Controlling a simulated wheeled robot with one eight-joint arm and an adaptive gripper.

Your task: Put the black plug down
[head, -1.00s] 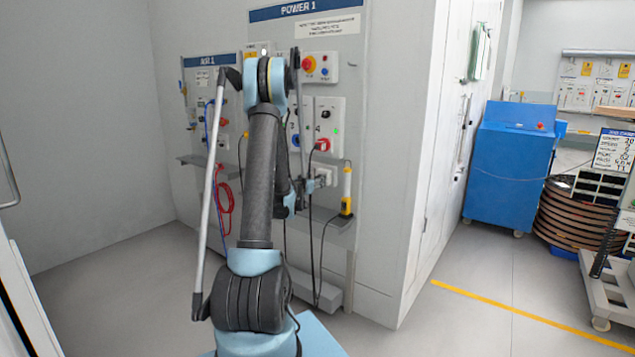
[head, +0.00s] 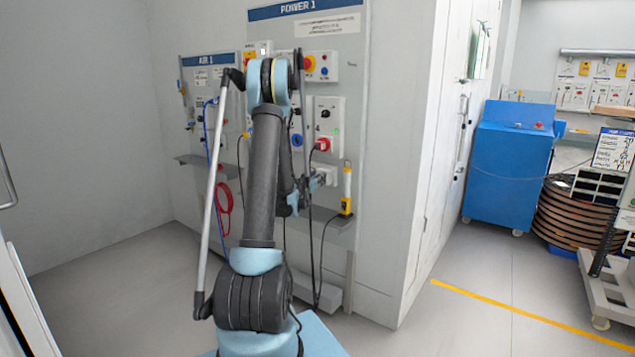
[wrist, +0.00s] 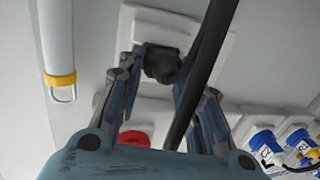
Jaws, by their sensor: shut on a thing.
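The black plug (wrist: 162,66) is between the fingertips of my gripper (wrist: 165,62), which is shut on it in the wrist view. A thick black cable (wrist: 203,60) runs past the plug across that view. Behind the plug is a white socket plate (wrist: 205,38); I cannot tell whether the plug touches it or is in it. In the head view my gripper (head: 313,183) is beside the white socket box (head: 327,175) low on the POWER 1 panel, mostly behind my arm. The plug cannot be made out there.
A red plug (head: 321,145) with a black cable sits above the socket box. A yellow and white lamp (head: 346,190) stands at the right end of the narrow shelf (head: 338,223). A red hose (head: 223,195) hangs at the left. Open floor lies in front of the wall.

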